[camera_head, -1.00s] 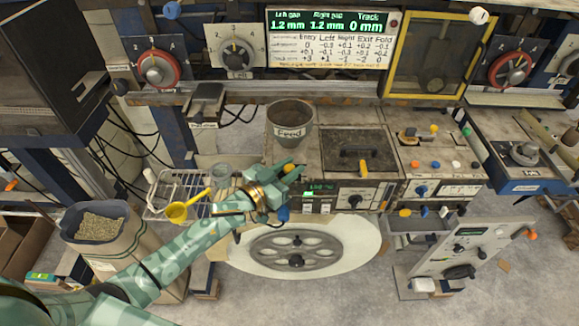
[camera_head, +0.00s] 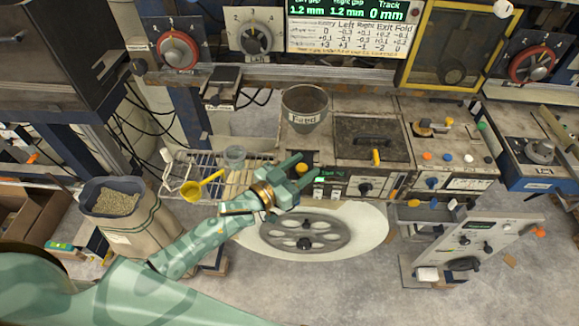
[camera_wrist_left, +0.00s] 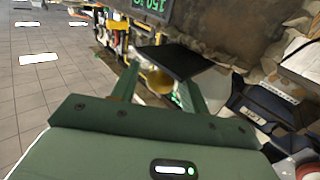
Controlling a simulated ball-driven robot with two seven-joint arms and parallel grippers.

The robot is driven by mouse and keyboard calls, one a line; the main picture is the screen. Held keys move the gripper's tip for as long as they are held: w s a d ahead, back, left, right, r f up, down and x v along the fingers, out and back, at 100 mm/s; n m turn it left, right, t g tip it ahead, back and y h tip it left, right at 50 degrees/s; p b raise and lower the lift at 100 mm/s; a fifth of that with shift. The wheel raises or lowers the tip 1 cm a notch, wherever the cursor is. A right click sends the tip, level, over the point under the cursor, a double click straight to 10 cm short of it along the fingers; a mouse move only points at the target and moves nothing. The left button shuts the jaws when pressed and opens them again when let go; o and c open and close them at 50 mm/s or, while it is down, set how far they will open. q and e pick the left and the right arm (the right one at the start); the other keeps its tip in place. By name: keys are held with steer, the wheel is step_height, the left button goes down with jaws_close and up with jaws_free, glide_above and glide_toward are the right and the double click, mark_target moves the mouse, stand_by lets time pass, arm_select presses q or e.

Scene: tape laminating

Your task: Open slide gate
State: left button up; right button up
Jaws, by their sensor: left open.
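The grey feed hopper (camera_head: 305,108) stands on the left end of the machine bench. Below its front is a round yellow knob (camera_head: 302,169), which I take to be the slide gate's handle. My left gripper (camera_head: 307,165) is open, its two green fingers pointing at the bench front, and the knob shows between them. In the left wrist view, a dark flat plate (camera_wrist_left: 182,60) lies beyond the open fingers (camera_wrist_left: 160,88), with a brassy round shape (camera_wrist_left: 158,79) between them. Contact cannot be told. My right gripper is not in view.
A wire rack with a yellow scoop (camera_head: 192,189) and a clear cup (camera_head: 235,157) is left of my gripper. A small green readout and a dial (camera_head: 367,187) sit to its right. A round spoked plate (camera_head: 290,236) is below. A grain sack (camera_head: 112,204) stands at left.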

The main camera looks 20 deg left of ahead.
arm_select(q)
steer(key=v, duration=1.6)
steer(key=shift+b, duration=0.45)
steer(key=s+a+f+g+y+b, duration=0.1)
steer(key=s+a+f+g+y, duration=0.2)
steer(key=f, duration=0.6)
steer(key=s+a+f+g+y+b, duration=0.1)
steer(key=a+f+y, duration=0.3)
steer(key=f, duration=0.6)
steer(key=s+a+f+g+y+b, duration=0.1)
steer(key=s+a+f+g+b, duration=0.15)
steer(key=s+f, duration=0.6)
steer(key=s+a+f+g+y+b, duration=0.1)
steer(key=s+a+f+g, duration=0.3)
steer(key=f, duration=0.7)
steer(key=s+d+f+n+g+b, duration=0.1)
steer(key=s+d+f+g+b, duration=0.1)
steer(key=s+d+f, duration=0.3)
steer(key=s+d+f+n+g+b, duration=0.1)
steer(key=s+d+f+b, duration=0.4)
steer(key=s+f, duration=0.5)
steer(key=shift+s+g, duration=0.4)
steer(key=shift+g, duration=0.35)
